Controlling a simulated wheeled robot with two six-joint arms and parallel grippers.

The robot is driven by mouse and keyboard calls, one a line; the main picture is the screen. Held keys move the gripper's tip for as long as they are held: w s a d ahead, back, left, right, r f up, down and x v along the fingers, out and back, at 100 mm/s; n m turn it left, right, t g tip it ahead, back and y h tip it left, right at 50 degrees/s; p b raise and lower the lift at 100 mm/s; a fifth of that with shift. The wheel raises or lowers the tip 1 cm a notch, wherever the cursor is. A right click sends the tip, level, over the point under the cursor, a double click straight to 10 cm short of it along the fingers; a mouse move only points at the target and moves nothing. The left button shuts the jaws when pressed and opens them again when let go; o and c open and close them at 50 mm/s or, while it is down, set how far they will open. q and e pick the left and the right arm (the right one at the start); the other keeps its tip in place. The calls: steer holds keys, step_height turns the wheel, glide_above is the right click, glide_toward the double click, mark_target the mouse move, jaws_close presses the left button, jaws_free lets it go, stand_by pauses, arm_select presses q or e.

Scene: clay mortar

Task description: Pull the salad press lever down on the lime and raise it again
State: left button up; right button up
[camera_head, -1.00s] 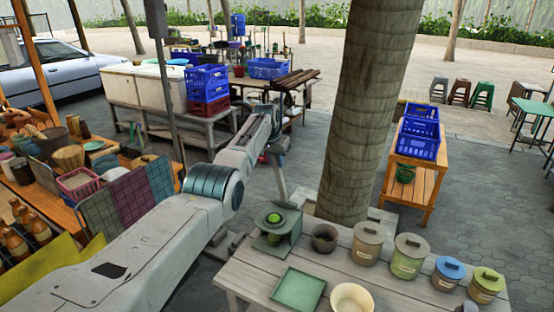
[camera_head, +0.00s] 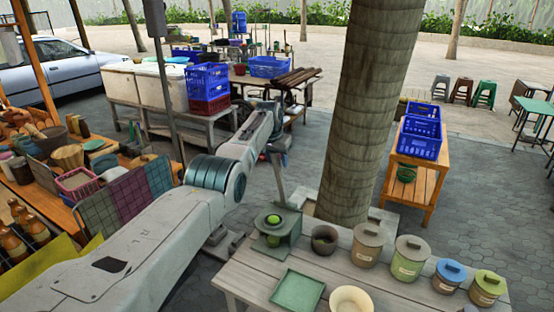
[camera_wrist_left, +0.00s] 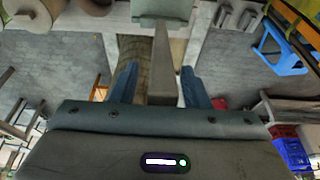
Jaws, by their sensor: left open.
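The green salad press (camera_head: 290,222) stands at the back left corner of the plank table. My left gripper (camera_head: 274,156) is at the lever's upper end, small and partly hidden by my own arm. In the left wrist view, the blue fingers of my left gripper (camera_wrist_left: 158,75) are open. The lever (camera_wrist_left: 162,60) lies between them, with a gap visible on either side. My right gripper is not in view.
A green tray (camera_head: 297,291), a pale bowl (camera_head: 351,300), a dark pot (camera_head: 324,239) and several lidded jars (camera_head: 367,243) stand on the table (camera_head: 247,274). A thick trunk (camera_head: 362,110) rises behind it. A wooden stand with blue crates (camera_head: 419,137) is farther right.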

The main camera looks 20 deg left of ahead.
arm_select(q)
steer(key=b+v, duration=0.4)
steer(key=v, duration=0.6)
steer(key=shift+s+r, duration=0.15)
steer(key=shift+r, duration=0.25)
